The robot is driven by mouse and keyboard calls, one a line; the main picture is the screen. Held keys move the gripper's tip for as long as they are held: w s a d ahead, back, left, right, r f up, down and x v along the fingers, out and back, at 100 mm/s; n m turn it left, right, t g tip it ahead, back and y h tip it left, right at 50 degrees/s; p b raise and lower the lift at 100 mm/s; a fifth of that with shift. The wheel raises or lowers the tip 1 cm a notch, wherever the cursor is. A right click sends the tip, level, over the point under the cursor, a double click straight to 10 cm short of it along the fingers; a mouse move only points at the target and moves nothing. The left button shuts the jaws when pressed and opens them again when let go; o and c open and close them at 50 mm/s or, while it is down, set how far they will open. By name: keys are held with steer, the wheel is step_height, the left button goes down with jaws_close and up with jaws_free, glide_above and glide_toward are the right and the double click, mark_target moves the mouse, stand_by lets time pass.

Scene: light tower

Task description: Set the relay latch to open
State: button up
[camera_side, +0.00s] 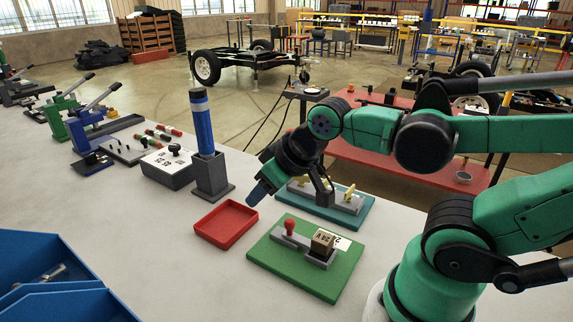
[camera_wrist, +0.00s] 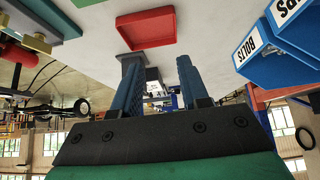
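A green board (camera_side: 309,268) lies on the bench in the side view. It carries a grey bar with a red round-topped knob (camera_side: 290,228) at one end and a brown marked block (camera_side: 322,242) at the other. Behind it, a teal board (camera_side: 358,211) carries a grey strip with yellow handles (camera_side: 349,192). I cannot tell for certain which fixture is the relay latch. My gripper (camera_side: 257,194) hangs above the bench, left of the teal board and behind the green one, touching neither. In the wrist view my gripper (camera_wrist: 157,65) has its blue fingers apart with nothing between them.
A red tray (camera_side: 227,222) lies beside the green board. A blue-topped tower (camera_side: 201,118) stands in a grey holder close left of my gripper. A white-topped box with a black knob (camera_side: 170,160) is further left. Blue bins (camera_side: 42,250) occupy the front left; bare bench lies between.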

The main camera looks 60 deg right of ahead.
steer(key=shift+o, duration=1.3)
steer(key=shift+d, duration=0.15)
steer(key=g, duration=0.7)
glide_above(290, 220)
step_height(290, 220, down, 3)
steer(key=shift+f, duration=2.75)
jaws_close()
